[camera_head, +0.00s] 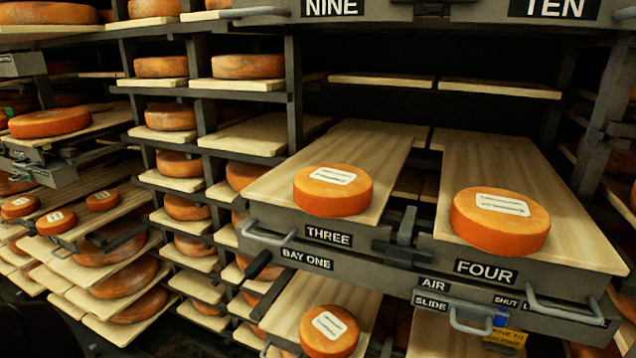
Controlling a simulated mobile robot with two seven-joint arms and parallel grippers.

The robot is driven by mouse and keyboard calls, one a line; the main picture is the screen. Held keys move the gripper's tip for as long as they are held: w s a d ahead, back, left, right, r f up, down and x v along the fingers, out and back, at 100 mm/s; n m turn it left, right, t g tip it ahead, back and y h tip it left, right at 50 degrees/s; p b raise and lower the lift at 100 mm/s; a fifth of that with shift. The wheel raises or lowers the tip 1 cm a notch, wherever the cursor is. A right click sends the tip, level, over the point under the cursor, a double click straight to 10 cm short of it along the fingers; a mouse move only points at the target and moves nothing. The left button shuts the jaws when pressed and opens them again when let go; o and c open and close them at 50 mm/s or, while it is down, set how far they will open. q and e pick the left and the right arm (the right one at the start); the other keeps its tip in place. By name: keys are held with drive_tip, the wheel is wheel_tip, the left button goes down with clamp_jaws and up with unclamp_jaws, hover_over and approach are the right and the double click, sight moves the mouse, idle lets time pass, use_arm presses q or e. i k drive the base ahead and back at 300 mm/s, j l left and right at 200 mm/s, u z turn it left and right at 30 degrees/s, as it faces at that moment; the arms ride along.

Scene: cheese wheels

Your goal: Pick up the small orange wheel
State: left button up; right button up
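Several orange cheese wheels with white labels are in the head view. One wheel (322,201) lies flat on the board marked THREE, and a larger-looking wheel (497,232) lies on the board marked FOUR. Another labelled wheel (318,341) lies on a lower board at the bottom middle. Three smaller-looking wheels lie at the left: one at the edge (14,211), one beside it (51,226), and one further right (103,204). I cannot tell which one the task means. Neither of my grippers is in view.
The pulled-out boards THREE (381,150) and FOUR (575,230) have metal handles on their front (345,258), with a gap and a grey latch (407,228) between them. Dark rack posts (293,90) and shelves of unlabelled wheels (247,66) stand behind and left. A NINE/TEN drawer (435,12) overhangs above.

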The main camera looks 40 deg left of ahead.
sight(325, 189)
drive_tip(key=j, duration=0.6)
drive_tip(key=k+j, duration=0.15)
drive_tip(key=j, duration=1.05)
drive_tip(key=k+z, duration=0.05)
